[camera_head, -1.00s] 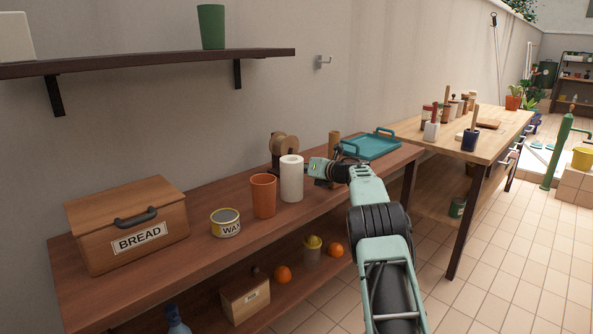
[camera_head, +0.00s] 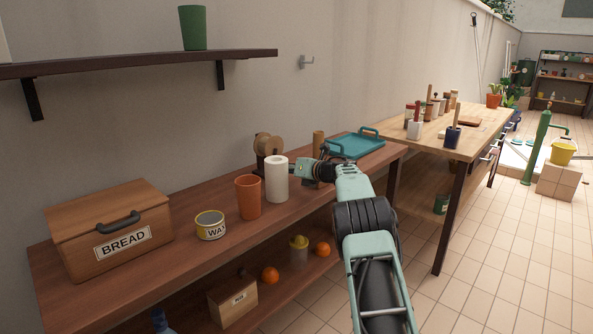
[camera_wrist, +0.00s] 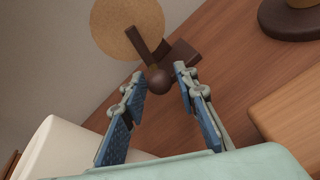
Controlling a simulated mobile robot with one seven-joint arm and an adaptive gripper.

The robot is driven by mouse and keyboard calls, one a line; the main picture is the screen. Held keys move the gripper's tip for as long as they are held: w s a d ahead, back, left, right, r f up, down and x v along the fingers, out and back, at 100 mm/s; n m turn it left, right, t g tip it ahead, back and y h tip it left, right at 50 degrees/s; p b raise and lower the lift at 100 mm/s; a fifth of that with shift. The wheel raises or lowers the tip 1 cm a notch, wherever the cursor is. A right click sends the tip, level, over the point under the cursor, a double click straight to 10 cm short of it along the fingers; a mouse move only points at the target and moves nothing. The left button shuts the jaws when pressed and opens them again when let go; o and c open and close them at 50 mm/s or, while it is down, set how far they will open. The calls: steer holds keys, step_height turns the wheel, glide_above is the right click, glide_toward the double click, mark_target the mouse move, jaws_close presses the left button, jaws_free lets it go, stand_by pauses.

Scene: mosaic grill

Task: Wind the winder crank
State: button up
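The winder (camera_head: 268,146) stands at the back of the brown workbench, with a tan wooden spool on a dark stand. In the wrist view its round spool face (camera_wrist: 127,22) is at the top. The dark crank arm and its round knob (camera_wrist: 160,81) point toward me. My gripper (camera_wrist: 160,76) is open. Its two blue-padded fingers lie on either side of the knob, which shows between the fingertips; I cannot tell whether they touch it. In the head view my gripper (camera_head: 300,170) is just right of the white paper roll, and its fingers are hard to make out.
The white roll (camera_head: 277,181) stands close to my gripper and shows in the wrist view (camera_wrist: 65,152). An orange cup (camera_head: 248,198), wax tin (camera_head: 210,226) and bread box (camera_head: 110,235) stand farther left. A teal tray (camera_head: 356,147) lies to the right.

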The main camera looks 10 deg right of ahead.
steer(key=v, duration=1.1)
steer(key=shift+s+d, duration=0.1)
